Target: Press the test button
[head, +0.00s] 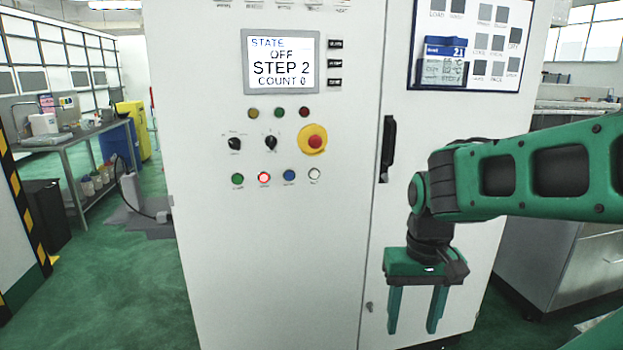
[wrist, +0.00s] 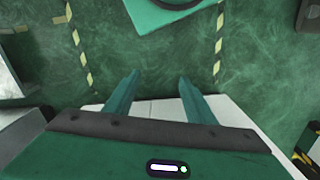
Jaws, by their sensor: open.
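A white control cabinet (head: 265,240) stands in front of me in the head view. Its lower button row has a green button (head: 238,179), a lit red button (head: 264,177), a blue button (head: 289,175) and a white button (head: 314,173). The labels below them are too small to read surely, so I cannot tell which is the test button. The display (head: 281,62) reads STATE OFF, STEP 2, COUNT 0. My gripper (head: 412,322) is open and empty, fingers pointing down, right of and below the buttons. The wrist view shows its fingers (wrist: 159,76) apart above green floor.
A red emergency stop on yellow (head: 314,140) sits above the row, with two black selector knobs (head: 271,142) to its left. A black door handle (head: 387,148) stands between the buttons and my arm. A bench (head: 75,140) is at the left.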

